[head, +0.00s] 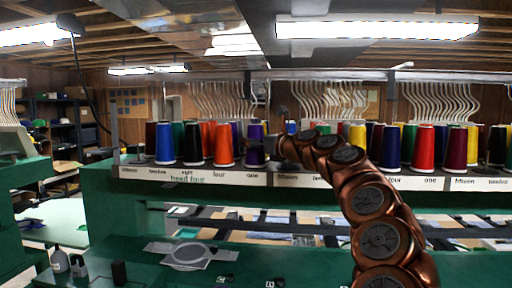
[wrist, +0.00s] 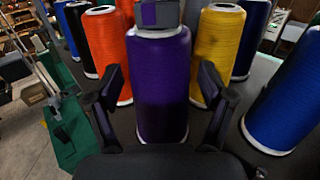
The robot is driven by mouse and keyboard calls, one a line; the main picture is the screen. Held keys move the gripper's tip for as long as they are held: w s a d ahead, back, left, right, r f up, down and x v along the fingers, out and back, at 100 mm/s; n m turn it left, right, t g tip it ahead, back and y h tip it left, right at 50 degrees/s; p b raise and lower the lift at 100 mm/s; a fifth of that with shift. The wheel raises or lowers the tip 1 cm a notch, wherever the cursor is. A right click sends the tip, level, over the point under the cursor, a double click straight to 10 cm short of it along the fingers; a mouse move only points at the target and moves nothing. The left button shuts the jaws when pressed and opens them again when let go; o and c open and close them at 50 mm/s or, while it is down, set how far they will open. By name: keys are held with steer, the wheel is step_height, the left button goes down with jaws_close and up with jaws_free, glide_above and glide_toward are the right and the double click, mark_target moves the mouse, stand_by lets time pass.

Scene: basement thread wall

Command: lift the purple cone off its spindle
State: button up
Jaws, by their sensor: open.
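The purple cone (wrist: 162,85) stands upright in the middle of the wrist view, close in front of my gripper. In the head view the purple cone (head: 255,143) stands at the right end of the left group of cones, above the "one" label. My gripper (wrist: 162,100) is open, with one finger on each side of the cone and a gap showing at each side. In the head view my gripper (head: 268,146) is beside the cone at its right. The spindle is hidden inside the cone.
An orange cone (wrist: 108,55) stands close at the left and a yellow cone (wrist: 217,55) close behind at the right. A blue cone (wrist: 285,105) is farther right. The white label strip (head: 200,175) runs along the green machine's front edge. Curved white thread guides (head: 225,100) rise behind.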

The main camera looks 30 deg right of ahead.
steer(key=shift+c, duration=0.4)
steer(key=c, duration=1.3)
steer(key=shift+o, duration=0.2)
steer(key=shift+d+r+p, duration=0.15)
steer(key=shift+r+p, duration=0.4)
steer(key=shift+r, duration=4.45)
